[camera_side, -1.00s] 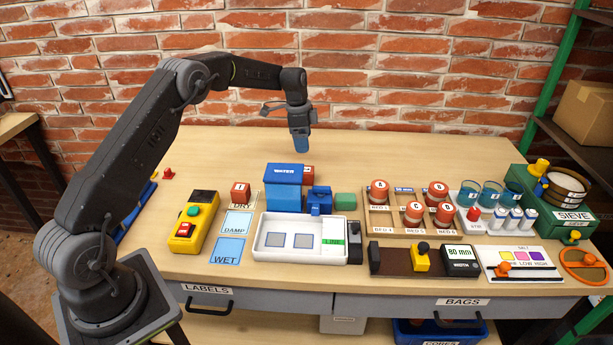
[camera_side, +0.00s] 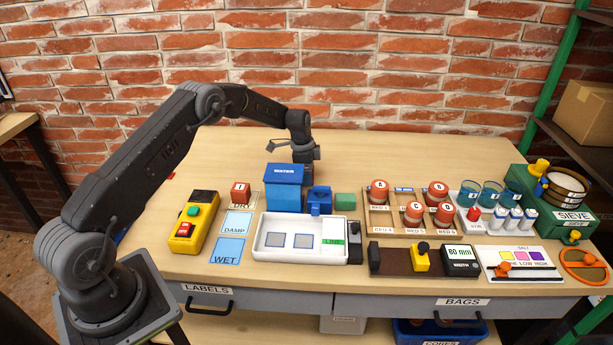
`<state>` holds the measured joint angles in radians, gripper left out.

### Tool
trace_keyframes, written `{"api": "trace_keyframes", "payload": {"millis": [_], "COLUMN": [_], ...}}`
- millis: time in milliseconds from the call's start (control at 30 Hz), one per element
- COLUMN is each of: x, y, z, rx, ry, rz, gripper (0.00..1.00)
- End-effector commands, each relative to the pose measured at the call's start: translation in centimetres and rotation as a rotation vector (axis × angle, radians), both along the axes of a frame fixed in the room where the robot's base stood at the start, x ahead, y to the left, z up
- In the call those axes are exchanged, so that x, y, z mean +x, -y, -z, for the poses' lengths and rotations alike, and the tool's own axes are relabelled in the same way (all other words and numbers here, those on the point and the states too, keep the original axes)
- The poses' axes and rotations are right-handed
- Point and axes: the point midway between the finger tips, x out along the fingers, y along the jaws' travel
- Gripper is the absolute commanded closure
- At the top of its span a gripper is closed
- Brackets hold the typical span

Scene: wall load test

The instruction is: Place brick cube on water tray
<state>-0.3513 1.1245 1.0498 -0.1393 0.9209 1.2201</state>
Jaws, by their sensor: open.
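A red brick cube (camera_side: 240,190) with a white-marked front sits on the DRY card, left of the blue WATER box (camera_side: 284,190). The white water tray (camera_side: 300,255) lies in front of that box; two grey squares show on its floor, and no cube is in it. My gripper (camera_side: 304,157) points down just behind the WATER box, well away from the cube on the card. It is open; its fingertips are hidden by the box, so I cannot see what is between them.
DAMP (camera_side: 237,223) and WET (camera_side: 228,250) cards lie left of the tray. A yellow button box (camera_side: 195,222) stands further left. A small blue part (camera_side: 319,200) and a green block (camera_side: 345,200) are behind the tray. The back table is clear.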

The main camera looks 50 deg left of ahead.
Motion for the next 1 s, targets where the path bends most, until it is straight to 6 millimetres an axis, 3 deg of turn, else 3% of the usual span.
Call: {"api": "trace_keyframes", "payload": {"millis": [133,767,1000], "x": [0.02,0.05,0.06], "y": [0.0,-0.03,-0.03], "z": [-0.05,-0.13,-0.31], "rx": [0.001,0.0,0.001], "ry": [0.001,0.001,0.002], "rz": [0.0,0.0,0.0], "gripper": [0.24,0.84,0.84]}}
